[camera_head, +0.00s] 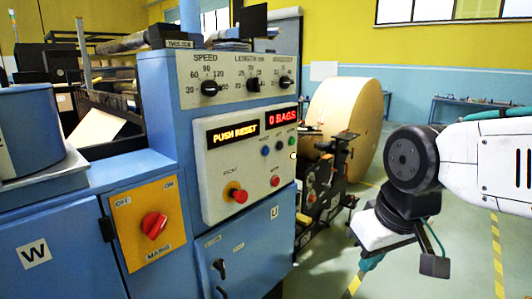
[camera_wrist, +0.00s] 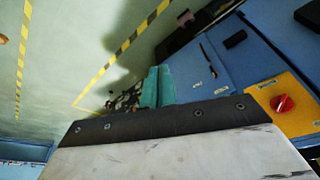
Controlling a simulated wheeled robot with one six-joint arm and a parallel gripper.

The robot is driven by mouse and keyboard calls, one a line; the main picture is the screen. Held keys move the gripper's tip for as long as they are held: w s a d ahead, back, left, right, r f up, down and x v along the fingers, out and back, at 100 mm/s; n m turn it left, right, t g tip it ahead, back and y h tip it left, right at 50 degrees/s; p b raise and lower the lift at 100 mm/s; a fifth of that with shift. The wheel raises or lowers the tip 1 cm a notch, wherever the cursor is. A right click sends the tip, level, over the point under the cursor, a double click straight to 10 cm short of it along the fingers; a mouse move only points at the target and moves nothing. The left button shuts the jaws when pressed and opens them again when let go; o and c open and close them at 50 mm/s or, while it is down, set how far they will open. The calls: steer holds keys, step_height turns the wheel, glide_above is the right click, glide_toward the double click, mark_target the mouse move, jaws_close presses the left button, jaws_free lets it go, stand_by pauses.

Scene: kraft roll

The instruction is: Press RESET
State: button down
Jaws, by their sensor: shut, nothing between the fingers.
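The grey control panel (camera_head: 250,165) is on the front of a blue machine. Its left display (camera_head: 233,132) reads "PUSH RESET" and its right display (camera_head: 283,116) reads "0 BAGS". Below are small blue and dark buttons (camera_head: 265,150), a pale one at the right edge, a red button (camera_head: 275,181) and a red mushroom button (camera_head: 238,196) on a yellow base. The button labels are too small to read, so I cannot tell which is RESET. My gripper (camera_head: 372,262) is right of the panel, apart from it, pointing down. In the wrist view its teal fingers (camera_wrist: 158,87) are together and empty.
An orange mains plate with a red rotary switch (camera_head: 154,224) is at lower left; the switch also shows in the wrist view (camera_wrist: 282,103). A large kraft roll (camera_head: 340,120) stands behind the panel. Open floor with yellow-black tape (camera_head: 497,255) lies right.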

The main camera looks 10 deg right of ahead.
mark_target(266, 151)
steer(key=w+r+n+t+h, duration=0.1)
steer(key=w+n+t, duration=0.2)
steer(key=w, duration=1.5)
steer(key=w+r+n+t+h, duration=0.1)
steer(key=w+n+t+h, duration=0.1)
steer(key=w+t, duration=1)
steer(key=shift+w+r+n+h, duration=0.25)
steer(key=shift+w+n, duration=0.55)
steer(key=shift+w, duration=2.85)
steer(key=w+a, duration=0.5)
steer(key=w, duration=0.2)
steer(key=shift+w, duration=0.1)
steer(key=shift+w+a, duration=0.25)
